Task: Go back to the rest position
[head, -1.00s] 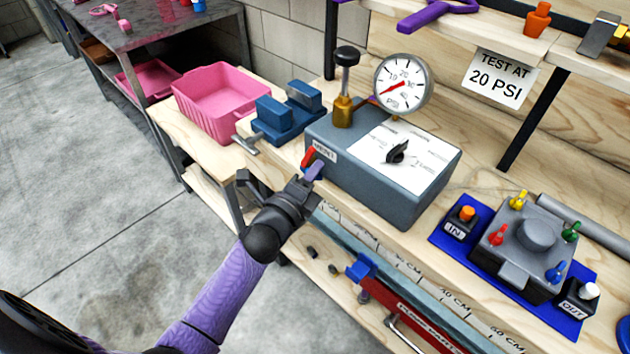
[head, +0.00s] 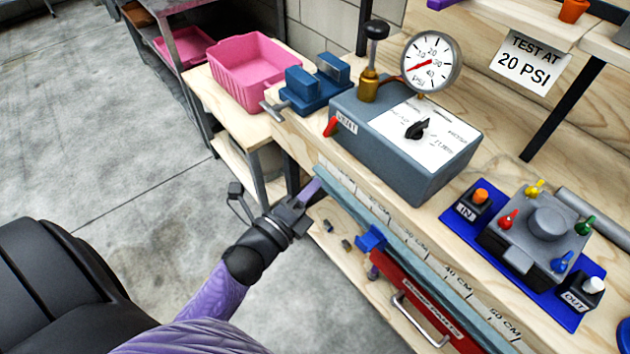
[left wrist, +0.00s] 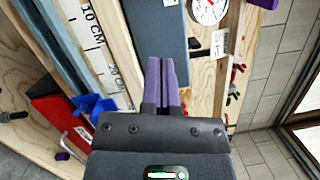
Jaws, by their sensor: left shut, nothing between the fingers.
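My left gripper (head: 312,190) is shut and empty, its purple fingers pressed together in front of the workbench's front edge. It also shows in the left wrist view (left wrist: 161,75), with nothing between the fingers. The grey tester box (head: 400,140) stands on the bench beyond the gripper, apart from it. Its red vent lever (head: 330,126) is on the left side, and a black knob (head: 416,130) is on its white panel. The gauge (head: 431,62) has a red needle. My right gripper is not in view.
A blue vise (head: 315,87) and a pink bin (head: 255,72) stand left of the box. A blue mat (head: 452,232) with a grey filter block (head: 535,236) lies to the right. Open floor (head: 120,150) lies to the left.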

